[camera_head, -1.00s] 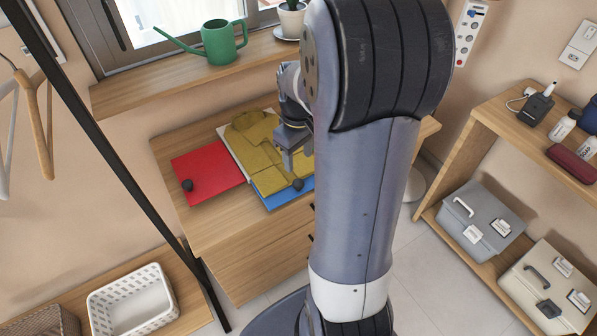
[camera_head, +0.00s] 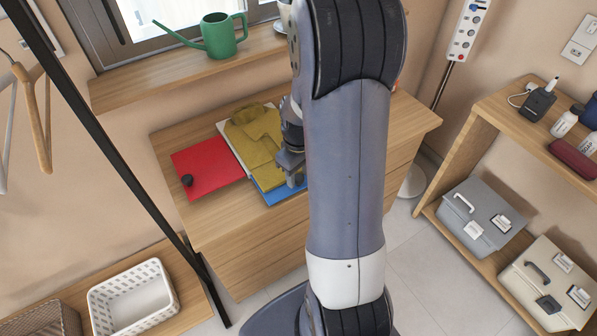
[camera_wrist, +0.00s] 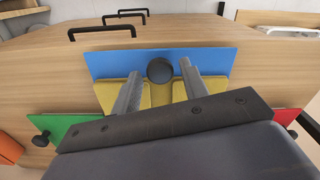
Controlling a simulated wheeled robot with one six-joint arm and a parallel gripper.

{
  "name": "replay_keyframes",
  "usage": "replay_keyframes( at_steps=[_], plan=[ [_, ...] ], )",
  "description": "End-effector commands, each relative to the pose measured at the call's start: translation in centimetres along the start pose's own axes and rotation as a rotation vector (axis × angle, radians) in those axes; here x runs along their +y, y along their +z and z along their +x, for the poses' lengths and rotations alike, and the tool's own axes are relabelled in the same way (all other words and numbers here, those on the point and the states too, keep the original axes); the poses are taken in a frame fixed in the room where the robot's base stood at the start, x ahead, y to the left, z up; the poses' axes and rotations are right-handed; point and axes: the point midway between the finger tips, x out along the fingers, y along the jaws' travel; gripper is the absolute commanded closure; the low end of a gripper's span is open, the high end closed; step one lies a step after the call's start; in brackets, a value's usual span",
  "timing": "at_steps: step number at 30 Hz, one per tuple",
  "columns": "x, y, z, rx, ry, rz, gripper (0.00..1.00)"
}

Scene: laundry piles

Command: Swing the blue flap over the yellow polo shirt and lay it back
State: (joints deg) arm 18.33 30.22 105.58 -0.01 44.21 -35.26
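The blue flap (camera_head: 266,196) lies flat at the near edge of the folding board, and its black knob (camera_wrist: 160,71) shows in the wrist view. The yellow polo shirt (camera_head: 252,135) lies folded on the board, with its lower end at the blue flap (camera_wrist: 212,59). My gripper (camera_wrist: 159,72) is open and empty, its two fingers apart on either side of the knob. In the head view my gripper (camera_head: 292,177) is low over the blue flap and hides the knob. I cannot tell whether a finger touches it.
A red flap (camera_head: 205,168) with a black knob lies left of the shirt. A green flap (camera_wrist: 72,124) shows at the left of the wrist view. A green watering can (camera_head: 220,38) stands on the sill behind.

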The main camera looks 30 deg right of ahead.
Motion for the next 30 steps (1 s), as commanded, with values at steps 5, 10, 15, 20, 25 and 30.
replay_keyframes(
  at_steps=[5, 10, 15, 20, 25, 30],
  plan=[
    [0.01, -0.01, -0.02, 0.0, 0.0, 0.0, 0.73],
    [0.01, -0.01, -0.03, 0.0, 0.0, 0.0, 0.87],
    [0.01, -0.01, -0.04, 0.0, 0.0, 0.0, 1.0],
    [0.01, -0.02, -0.04, 0.001, 0.0, 0.0, 1.0],
    [-0.02, -0.1, -0.23, -0.007, -0.002, -0.001, 1.0],
    [-0.22, -0.41, -0.94, -0.053, -0.015, -0.002, 1.0]
  ],
)
